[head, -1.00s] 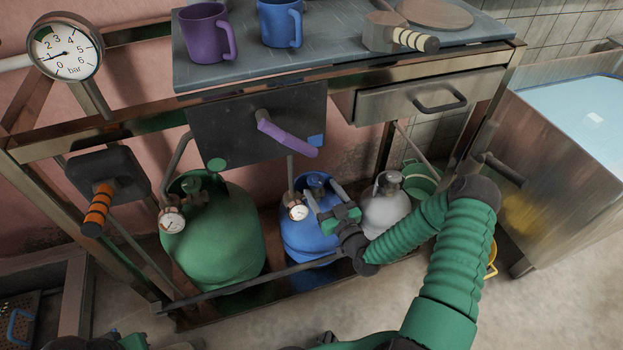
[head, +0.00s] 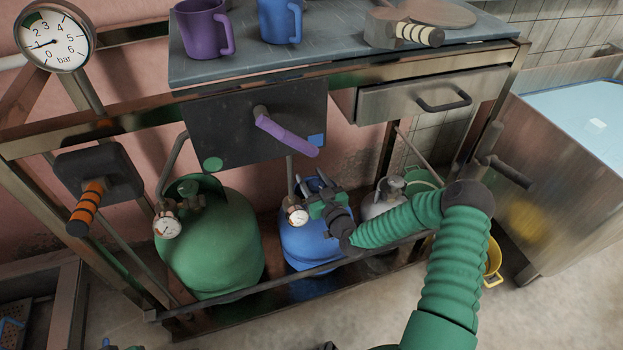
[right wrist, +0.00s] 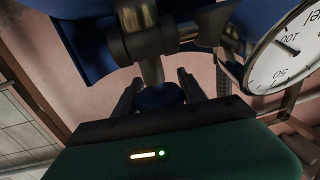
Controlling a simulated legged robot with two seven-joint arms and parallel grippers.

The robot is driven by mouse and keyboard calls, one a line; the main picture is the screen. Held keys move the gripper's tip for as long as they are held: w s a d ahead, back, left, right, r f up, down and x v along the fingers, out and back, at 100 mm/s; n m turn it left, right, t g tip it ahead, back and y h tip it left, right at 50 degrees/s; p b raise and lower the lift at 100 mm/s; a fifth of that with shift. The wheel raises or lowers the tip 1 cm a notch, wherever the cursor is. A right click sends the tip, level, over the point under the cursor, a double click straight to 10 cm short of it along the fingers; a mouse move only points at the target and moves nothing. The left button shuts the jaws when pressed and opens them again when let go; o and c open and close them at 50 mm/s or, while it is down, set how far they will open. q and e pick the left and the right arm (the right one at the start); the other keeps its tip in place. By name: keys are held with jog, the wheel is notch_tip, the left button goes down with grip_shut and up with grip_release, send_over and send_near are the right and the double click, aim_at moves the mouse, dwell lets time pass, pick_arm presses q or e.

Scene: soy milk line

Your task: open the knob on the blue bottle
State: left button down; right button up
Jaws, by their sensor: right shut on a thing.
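The blue bottle (head: 308,248) stands on the low rack under the bench, with a small round gauge (head: 297,215) at its neck. My right gripper (head: 315,187) is at the bottle's top, its fingers on both sides of the knob. In the right wrist view the blue knob (right wrist: 160,97) sits between the two dark fingers, below a metal stem; the gripper is shut on it. The knob is mostly hidden by the gripper in the head view. Only a small dark bit of what may be my left gripper (head: 108,345) shows at the bottom edge.
A green bottle (head: 212,245) stands left of the blue one and a grey bottle (head: 380,203) right of it. A rail (head: 270,287) runs along the rack's front. A purple lever (head: 285,135) and an orange-banded handle (head: 86,207) stick out above. Floor in front is clear.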

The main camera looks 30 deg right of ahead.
jog(key=c, duration=0.3)
jog(key=shift+c, duration=0.2)
jog(key=shift+y, duration=0.3)
jog(key=n+y, duration=0.2)
jog(key=y, duration=0.1)
jog(key=n+y, duration=0.1)
jog(key=shift+a+f+y+b, duration=0.15)
jog(key=shift+a+y+b, duration=0.15)
jog(key=shift+y+b, duration=0.1)
jog(key=n+g+y, duration=0.1)
jog(key=n+y, duration=0.1)
jog(key=a+n+g+y, duration=0.1)
jog(key=n+y, duration=0.1)
jog(key=y, duration=0.1)
jog(key=shift+s+b, duration=0.15)
jog(key=shift+b, duration=0.25)
jog(key=n+y, duration=0.1)
jog(key=g+y, duration=0.1)
jog(key=n+g+y+b, duration=0.1)
jog(key=shift+s+a+f+n, duration=0.1)
jog(key=shift+s+a+n, duration=0.1)
jog(key=shift+a+n, duration=0.1)
jog(key=shift+s+a+n+g+y+b, duration=0.1)
jog(key=shift+s+n+g+y+b, duration=0.05)
jog(key=shift+n+g+y+b, duration=0.8)
jog(key=shift+s+n+g+y, duration=0.1)
jog(key=shift+n+g+y, duration=0.25)
jog(key=shift+g+y, duration=0.35)
jog(key=shift+a+r, duration=0.1)
jog(key=shift+r, duration=0.1)
